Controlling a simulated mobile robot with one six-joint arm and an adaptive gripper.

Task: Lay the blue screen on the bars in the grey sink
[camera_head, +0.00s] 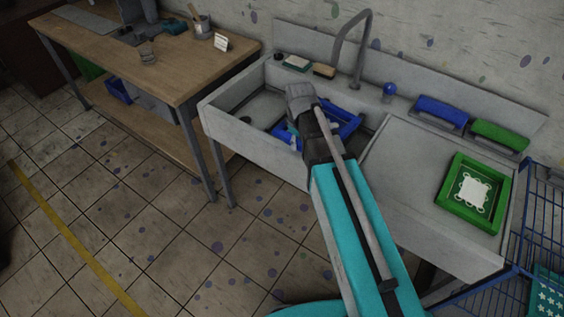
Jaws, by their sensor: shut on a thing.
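The blue screen (349,128) is a blue frame inside the basin of the grey sink (222,110). My gripper (293,138) points down into the basin at the screen's left side and is shut on the screen; the fingertips are small and partly hidden. The bars are hidden under the screen and my arm, so I cannot tell whether the screen touches them.
A green frame (452,211) with a white patch lies on the right drainboard. A blue squeegee (441,110) and a green one (499,134) stand behind it. The tap (357,65) rises at the basin's back. A wooden workbench (150,65) adjoins the left; a blue cart (545,235) stands right.

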